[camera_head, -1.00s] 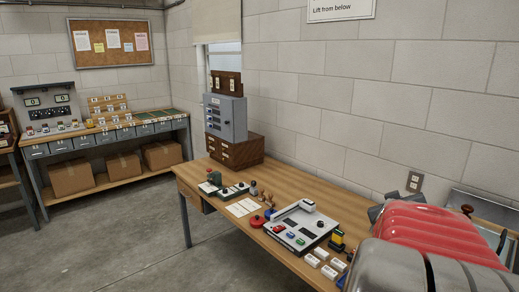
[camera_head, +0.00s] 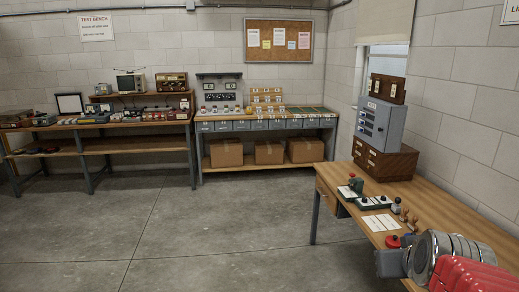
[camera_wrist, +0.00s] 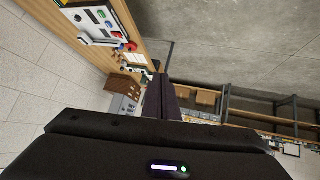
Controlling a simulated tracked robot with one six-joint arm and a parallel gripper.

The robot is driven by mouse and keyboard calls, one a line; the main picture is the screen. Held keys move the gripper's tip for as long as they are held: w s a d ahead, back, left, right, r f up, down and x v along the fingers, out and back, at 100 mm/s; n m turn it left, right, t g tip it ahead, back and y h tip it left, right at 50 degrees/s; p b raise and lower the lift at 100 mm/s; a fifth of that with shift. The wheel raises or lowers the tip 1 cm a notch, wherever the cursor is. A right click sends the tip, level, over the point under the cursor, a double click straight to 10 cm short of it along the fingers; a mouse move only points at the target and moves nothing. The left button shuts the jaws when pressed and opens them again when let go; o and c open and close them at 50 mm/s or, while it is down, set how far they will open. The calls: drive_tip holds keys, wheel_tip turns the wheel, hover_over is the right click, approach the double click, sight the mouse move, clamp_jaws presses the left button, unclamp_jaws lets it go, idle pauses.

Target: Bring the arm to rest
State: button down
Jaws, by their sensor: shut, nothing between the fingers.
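My gripper (camera_wrist: 162,92) shows in the wrist view as dark fingers close together, shut with nothing between them. It points out over the edge of the wooden bench. My red and silver arm fills the lower right corner of the head view, beside the near end of the wooden bench (camera_head: 440,197). The fingertips cannot be made out clearly in the head view.
The bench bears a grey cabinet (camera_head: 381,122) on a brown drawer chest (camera_head: 384,158), a white sheet (camera_head: 379,222) and a red knob (camera_head: 393,241). Further benches line the back wall, with cardboard boxes (camera_head: 270,152) below. The concrete floor (camera_head: 170,235) is clear.

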drive_tip(key=s+a+f+g+y, duration=0.1)
drive_tip(key=s+a+f, duration=0.1)
drive_tip(key=s+a, duration=0.4)
drive_tip(key=s+a+f+n+g+y, duration=0.1)
drive_tip(key=s+a+f+g+y, duration=0.1)
drive_tip(key=s+a, duration=0.4)
drive_tip(key=a+f, duration=0.1)
drive_tip(key=a, duration=0.2)
drive_tip(key=shift+s+a+f+n, duration=0.2)
drive_tip(key=shift+s+n, duration=0.05)
drive_tip(key=shift+n, duration=0.05)
drive_tip(key=shift+d, duration=0.1)
